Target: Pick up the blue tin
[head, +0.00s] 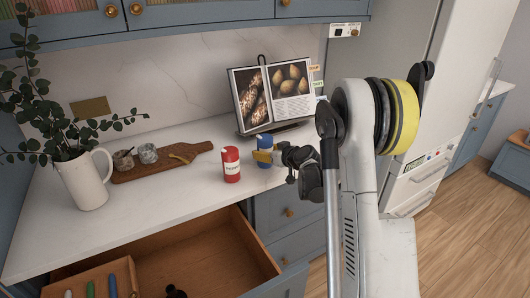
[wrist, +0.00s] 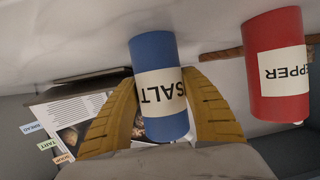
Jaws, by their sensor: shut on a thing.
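The blue tin (head: 264,143) stands on the white counter, in front of the cookbook stand. In the wrist view the blue tin (wrist: 155,60) shows its pale label reading "SALT", upside down. My gripper (wrist: 162,108) has its two yellow fingers on either side of the tin, shut on it. In the head view my gripper (head: 264,157) reaches in from the right at the tin and covers part of it. I cannot tell whether the tin touches the counter.
A red tin (head: 231,168) labelled pepper stands close to the left of the blue tin. An open cookbook (head: 272,92) is behind. A wooden board (head: 160,164) with small jars and a white jug (head: 85,180) are further left. An open drawer (head: 200,258) lies below the counter.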

